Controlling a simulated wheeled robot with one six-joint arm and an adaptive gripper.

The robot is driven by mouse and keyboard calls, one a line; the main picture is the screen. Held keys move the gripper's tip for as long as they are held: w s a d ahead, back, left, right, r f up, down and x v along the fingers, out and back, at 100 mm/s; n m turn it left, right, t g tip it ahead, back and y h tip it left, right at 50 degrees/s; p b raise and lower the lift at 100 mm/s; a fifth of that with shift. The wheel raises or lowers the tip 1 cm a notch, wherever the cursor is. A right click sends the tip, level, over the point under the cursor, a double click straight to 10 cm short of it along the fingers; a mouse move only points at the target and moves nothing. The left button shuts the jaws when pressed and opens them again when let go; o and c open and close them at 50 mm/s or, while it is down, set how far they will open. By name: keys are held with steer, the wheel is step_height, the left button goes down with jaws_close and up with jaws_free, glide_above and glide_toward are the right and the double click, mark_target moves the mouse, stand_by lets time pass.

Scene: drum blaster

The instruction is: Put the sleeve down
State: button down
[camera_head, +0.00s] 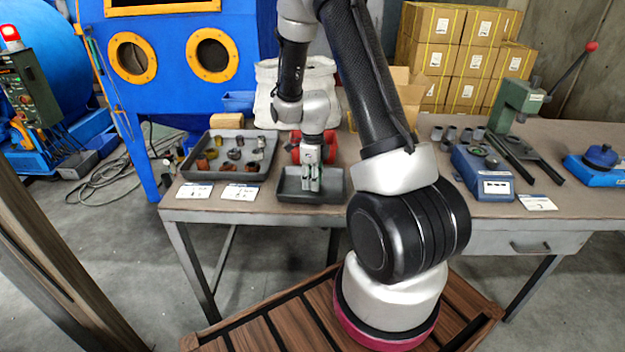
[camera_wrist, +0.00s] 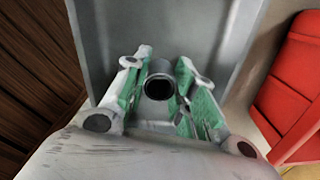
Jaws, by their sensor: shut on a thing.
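The sleeve (camera_wrist: 160,68) is a small dark grey tube in the wrist view, its open end facing the camera. My gripper (camera_wrist: 158,86) is shut on it, with a green-padded finger on each side. In the head view my gripper (camera_head: 312,186) points down into a small dark grey tray (camera_head: 336,190) near the table's front edge. The tray's bare floor (camera_wrist: 150,22) shows beyond the sleeve in the wrist view. The sleeve is too small and covered to make out in the head view. I cannot tell whether it touches the tray floor.
A larger tray (camera_head: 196,176) with several small parts stands to the left, with white cards (camera_head: 240,191) in front. A red object (camera_head: 295,146) lies just behind the small tray. Several grey cylinders (camera_head: 451,134), a blue scale (camera_head: 482,172) and a green press (camera_head: 515,105) stand right.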

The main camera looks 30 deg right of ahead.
steer(key=shift+f, duration=0.3)
steer(key=c, duration=1.2)
jaws_free()
